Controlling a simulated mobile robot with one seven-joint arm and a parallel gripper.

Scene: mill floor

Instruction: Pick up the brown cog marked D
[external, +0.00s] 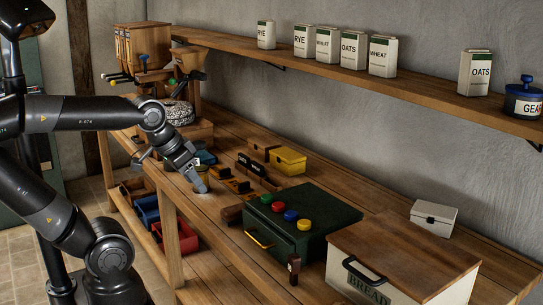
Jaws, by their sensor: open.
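I cannot make out a brown cog marked D in the external view; no letter D is legible on the bench. Small brown wooden pieces (238,185) lie on the bench just right of my gripper, too small to tell what they are. My gripper (201,189) is low over the front part of the wooden bench (215,208), pointing down. It is open, and I see nothing held in it. Its fingertips are small here, and what lies directly under or behind them is hidden.
A green case (305,233) with coloured knobs and a bread box (400,262) stand to the right. A yellow box (288,160) is behind. A mill (143,50) stands at the far left.

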